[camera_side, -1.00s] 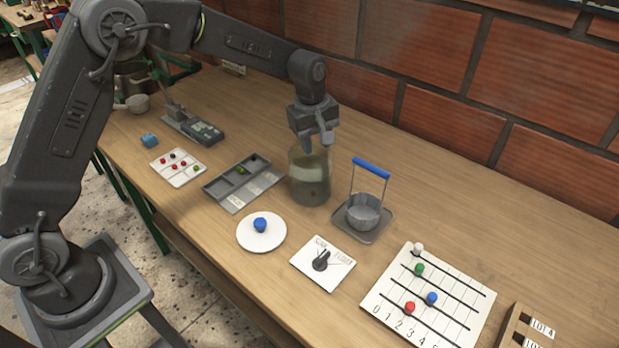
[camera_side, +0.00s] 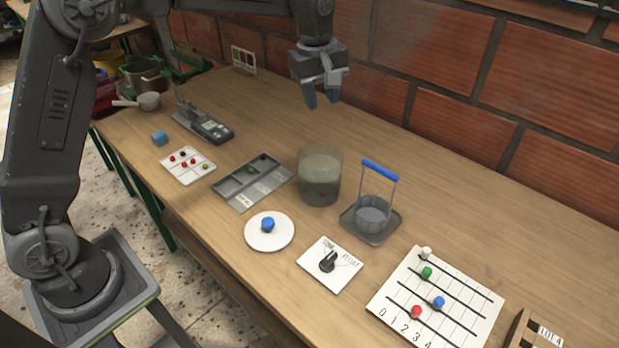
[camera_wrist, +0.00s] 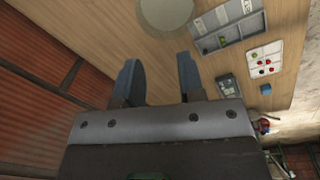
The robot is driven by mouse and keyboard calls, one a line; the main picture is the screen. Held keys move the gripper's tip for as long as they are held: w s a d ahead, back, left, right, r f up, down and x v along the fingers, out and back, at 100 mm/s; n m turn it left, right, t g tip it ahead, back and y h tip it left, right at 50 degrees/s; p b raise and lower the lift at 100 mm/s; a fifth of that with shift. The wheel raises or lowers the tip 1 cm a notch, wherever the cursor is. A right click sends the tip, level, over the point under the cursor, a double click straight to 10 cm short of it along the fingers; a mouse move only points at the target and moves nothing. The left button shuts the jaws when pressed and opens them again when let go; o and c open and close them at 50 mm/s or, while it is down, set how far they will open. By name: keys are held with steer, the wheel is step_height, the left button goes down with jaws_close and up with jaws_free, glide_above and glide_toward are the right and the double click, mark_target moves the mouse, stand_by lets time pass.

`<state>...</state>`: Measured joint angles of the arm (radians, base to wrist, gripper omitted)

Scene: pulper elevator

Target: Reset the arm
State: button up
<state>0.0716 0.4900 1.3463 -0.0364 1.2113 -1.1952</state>
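My gripper (camera_side: 322,98) is raised above the back of the table, behind and above the glass jar of cloudy liquid (camera_side: 319,180). Its fingers point down. In the wrist view my gripper (camera_wrist: 160,85) shows two blue-grey fingers apart with bare tabletop between them, so it is open and empty. The jar's round top (camera_wrist: 166,12) shows at the upper edge of the wrist view, clear of the fingers. A small dark speck shows low in the jar; I cannot tell what it is.
A basket with a blue handle (camera_side: 380,171) stands on a tray right of the jar. In front are a grey sorting tray (camera_side: 238,201), a white plate (camera_side: 283,243) with a blue knob, a dial card (camera_side: 342,282) and a bead board (camera_side: 470,318). The brick wall (camera_side: 450,75) is close behind.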

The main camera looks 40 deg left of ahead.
steer(key=s+a+r+m+t, duration=0.25)
steer(key=s+m, duration=0.25)
steer(key=s, duration=0.6)
steer(key=s+a+r+m+t, duration=0.1)
steer(key=s+r+m, duration=0.3)
steer(key=s, duration=0.7)
steer(key=s+f+m+t, duration=0.1)
steer(key=s+f+m, duration=0.2)
steer(key=s, duration=0.5)
steer(key=shift+a+f+m, duration=0.3)
steer(key=shift+a+m, duration=0.05)
steer(key=shift+m, duration=0.15)
